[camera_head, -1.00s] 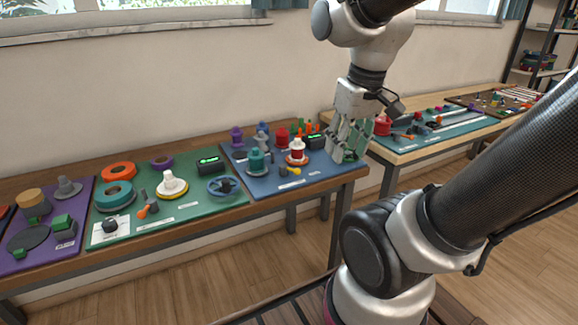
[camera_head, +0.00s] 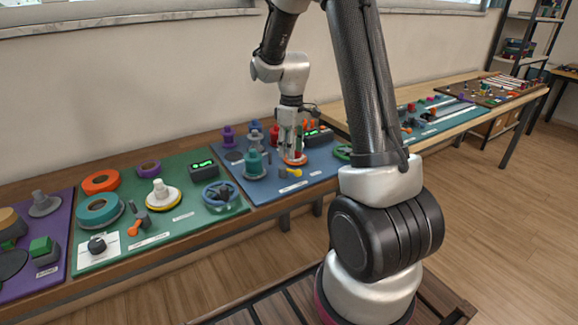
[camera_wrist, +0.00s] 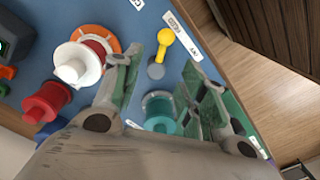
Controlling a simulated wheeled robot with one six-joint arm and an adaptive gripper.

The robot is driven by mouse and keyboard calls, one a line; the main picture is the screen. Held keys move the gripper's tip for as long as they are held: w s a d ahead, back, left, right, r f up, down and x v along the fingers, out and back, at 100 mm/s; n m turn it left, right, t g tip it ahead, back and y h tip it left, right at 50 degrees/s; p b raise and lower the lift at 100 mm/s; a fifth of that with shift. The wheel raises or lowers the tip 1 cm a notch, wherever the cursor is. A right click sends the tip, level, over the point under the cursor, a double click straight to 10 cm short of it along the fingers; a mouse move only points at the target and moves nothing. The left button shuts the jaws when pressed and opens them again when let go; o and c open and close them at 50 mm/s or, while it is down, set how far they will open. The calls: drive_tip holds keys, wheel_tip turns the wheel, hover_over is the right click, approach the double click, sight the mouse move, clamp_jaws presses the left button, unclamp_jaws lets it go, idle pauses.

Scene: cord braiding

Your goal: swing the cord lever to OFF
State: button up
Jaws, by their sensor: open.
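A small lever with a yellow knob (camera_head: 290,172) sits near the front edge of the blue board; it is probably the cord lever. In the wrist view the yellow knob (camera_wrist: 165,38) points away from its grey pivot (camera_wrist: 156,71), toward the white label strip. The label lettering is too small to read surely. My gripper (camera_head: 290,153) hangs over the blue board, just behind the lever. In the wrist view my gripper (camera_wrist: 160,72) is open, its two green-padded fingers apart with nothing between them; the lever shows beyond the fingertips.
A white spool on an orange-rimmed base (camera_wrist: 78,62) and a red spool (camera_wrist: 45,102) stand left of the fingers. A teal spool (camera_wrist: 159,112) shows between them. The green board (camera_head: 190,232) lies to the left. The board's front edge is close to the lever.

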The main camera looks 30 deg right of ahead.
wheel_tip(320, 180, down, 7)
drive_tip(key=shift+s+a+f, duration=0.1)
drive_tip(key=shift+f, duration=0.05)
drive_tip(key=c, duration=0.9)
